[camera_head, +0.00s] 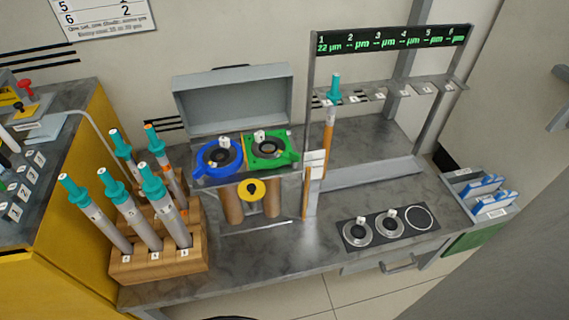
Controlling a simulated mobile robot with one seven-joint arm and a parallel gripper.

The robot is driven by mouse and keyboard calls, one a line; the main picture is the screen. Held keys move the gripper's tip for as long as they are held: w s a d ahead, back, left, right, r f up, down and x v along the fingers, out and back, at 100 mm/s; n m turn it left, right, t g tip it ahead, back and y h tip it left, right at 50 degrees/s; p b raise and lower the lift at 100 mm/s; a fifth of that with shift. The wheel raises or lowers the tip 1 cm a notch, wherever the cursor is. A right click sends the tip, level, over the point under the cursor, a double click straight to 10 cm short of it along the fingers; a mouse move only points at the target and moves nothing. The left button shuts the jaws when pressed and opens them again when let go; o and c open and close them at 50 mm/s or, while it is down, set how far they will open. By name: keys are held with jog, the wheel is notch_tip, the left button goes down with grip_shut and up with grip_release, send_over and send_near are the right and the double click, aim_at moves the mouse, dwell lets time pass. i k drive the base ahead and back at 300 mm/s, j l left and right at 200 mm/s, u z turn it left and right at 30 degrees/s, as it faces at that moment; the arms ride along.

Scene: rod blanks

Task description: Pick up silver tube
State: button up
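Several silver-grey tubes with teal caps stand tilted in a wooden block (160,262) at the left of the bench. Three are in its front row: a left tube (106,227), a middle tube (135,217) and a right tube (170,215). Tubes with teal caps and orange parts (168,172) stand behind them, partly hidden. Another teal cap (333,88) sits at slot 1 of the measuring rack (400,90), above an orange shaft (328,130). I cannot tell which one is the task's silver tube. My gripper is not in view.
A blue ring clamp (205,160) and a green one (283,160) sit before an open grey box (235,98). A dark plate (372,222) with round seats lies right of centre. A yellow cabinet (75,210) stands left. Bare bench (240,258) shows in front.

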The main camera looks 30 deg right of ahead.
aim_at(116, 191)
jog(key=z, duration=0.55)
jog(key=k+j+z, duration=0.25)
jog(key=k+z, duration=0.2)
jog(key=i, duration=0.05)
